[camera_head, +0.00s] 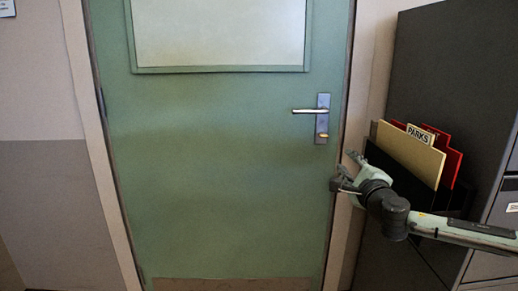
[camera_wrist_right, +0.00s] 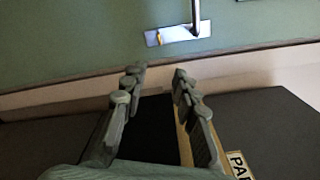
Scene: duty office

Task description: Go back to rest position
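My right gripper (camera_head: 343,170) is in front of the door's right edge in the head view, below the door handle. My right arm comes in from the lower right. In the right wrist view, the two fingers of this gripper (camera_wrist_right: 156,76) are apart with nothing held between them. The silver lever handle (camera_head: 309,111) is on the green door (camera_head: 220,160), which looks closed. The handle plate also shows in the right wrist view (camera_wrist_right: 172,36), beyond the fingertips and apart from them. My left gripper is in neither view.
A wall file holder (camera_head: 398,190) with tan and red folders, one labelled PARKS (camera_head: 420,134), sits against a dark cabinet side (camera_head: 450,70), close behind my right gripper and wrist. Grey drawers (camera_head: 495,262) stand at the far right. The space before the door's left and middle is clear.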

